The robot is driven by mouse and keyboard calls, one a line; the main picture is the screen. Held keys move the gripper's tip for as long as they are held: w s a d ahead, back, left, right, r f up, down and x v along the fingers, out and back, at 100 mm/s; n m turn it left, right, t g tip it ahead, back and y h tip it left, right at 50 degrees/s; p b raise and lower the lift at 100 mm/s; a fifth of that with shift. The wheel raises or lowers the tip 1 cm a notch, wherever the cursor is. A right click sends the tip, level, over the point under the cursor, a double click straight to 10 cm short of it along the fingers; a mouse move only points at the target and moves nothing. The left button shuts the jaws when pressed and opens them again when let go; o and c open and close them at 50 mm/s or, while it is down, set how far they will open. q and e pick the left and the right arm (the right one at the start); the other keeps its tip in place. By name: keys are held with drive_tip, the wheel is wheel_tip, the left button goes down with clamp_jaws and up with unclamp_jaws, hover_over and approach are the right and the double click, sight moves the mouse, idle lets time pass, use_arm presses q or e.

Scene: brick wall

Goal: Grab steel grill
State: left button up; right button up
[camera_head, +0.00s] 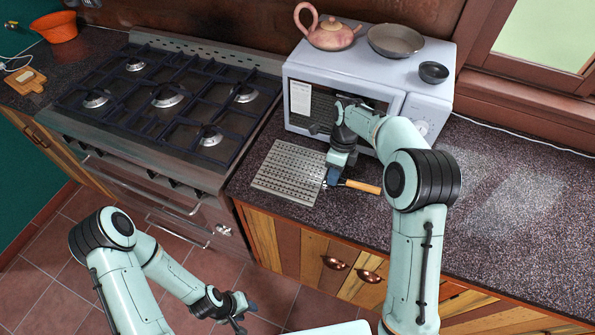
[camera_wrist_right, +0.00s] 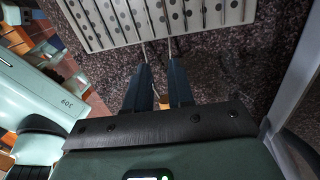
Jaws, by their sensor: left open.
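The steel grill (camera_head: 289,172) is a flat perforated metal plate with a wooden handle (camera_head: 363,187). It lies on the dark counter in front of the microwave. The right wrist view shows its plate (camera_wrist_right: 160,18) at the top, with two thin metal rods running towards my fingers. My right gripper (camera_head: 331,178) is low over the joint of plate and handle. Its two fingers (camera_wrist_right: 159,68) stand apart, and a bit of the orange handle shows between them; contact cannot be seen. My left gripper (camera_head: 237,318) is open and empty, low in front of the cabinets.
A white microwave (camera_head: 360,70) stands close behind my right gripper, with a teapot (camera_head: 331,33), a pan (camera_head: 396,41) and a dark bowl (camera_head: 433,72) on top. A gas stove (camera_head: 165,100) is left of the grill. The counter on the right (camera_head: 510,200) is clear.

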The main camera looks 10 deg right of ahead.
drive_tip(key=shift+a+f, duration=0.15)
drive_tip(key=shift+f, duration=0.7)
clamp_jaws()
drive_tip(key=shift+r, duration=0.1)
